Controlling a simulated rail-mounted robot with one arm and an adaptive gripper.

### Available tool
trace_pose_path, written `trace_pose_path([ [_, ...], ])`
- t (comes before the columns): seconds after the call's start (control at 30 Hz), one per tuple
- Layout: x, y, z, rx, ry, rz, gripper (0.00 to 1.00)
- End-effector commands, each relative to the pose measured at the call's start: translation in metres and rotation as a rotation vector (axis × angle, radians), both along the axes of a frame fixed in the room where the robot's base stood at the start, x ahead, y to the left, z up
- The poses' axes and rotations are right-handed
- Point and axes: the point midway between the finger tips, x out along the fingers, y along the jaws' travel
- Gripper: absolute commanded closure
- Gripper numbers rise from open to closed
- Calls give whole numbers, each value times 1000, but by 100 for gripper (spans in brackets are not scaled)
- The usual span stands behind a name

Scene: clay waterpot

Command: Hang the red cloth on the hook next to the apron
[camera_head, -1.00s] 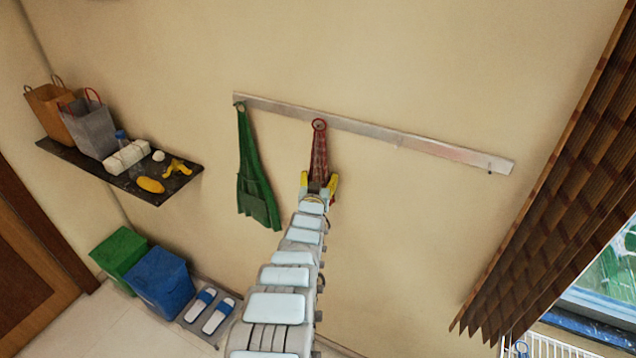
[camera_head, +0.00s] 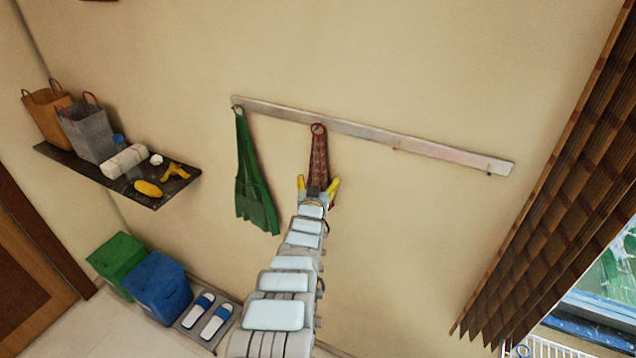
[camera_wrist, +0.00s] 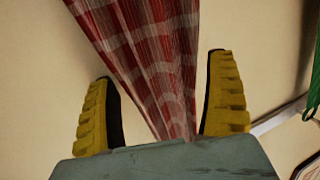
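The red checked cloth (camera_head: 318,157) hangs from the metal rail (camera_head: 360,131) on the wall, its loop up at the rail just right of the green apron (camera_head: 250,180). The hook behind the loop is too small to make out. My gripper (camera_head: 319,182) is at the lower part of the cloth. In the wrist view, the red and white cloth (camera_wrist: 150,55) runs between the two yellow fingers of my gripper (camera_wrist: 160,95). The fingers are spread, with a gap on both sides of the cloth. The apron's edge (camera_wrist: 313,85) shows at the right there.
A dark shelf (camera_head: 150,200) at the left holds two bags, a white bundle and several small items. Green and blue bins (camera_head: 158,288) and slippers (camera_head: 205,312) are on the floor below. A brown blind (camera_head: 560,190) hangs at the right. The rail's right part is bare.

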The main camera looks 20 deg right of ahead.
Motion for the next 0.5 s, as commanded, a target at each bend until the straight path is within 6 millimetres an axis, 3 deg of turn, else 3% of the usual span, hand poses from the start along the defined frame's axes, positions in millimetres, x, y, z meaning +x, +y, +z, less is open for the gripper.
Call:
trace_pose_path([
  [0.5, -6, 2, 2, -3, 1, -4, 0],
])
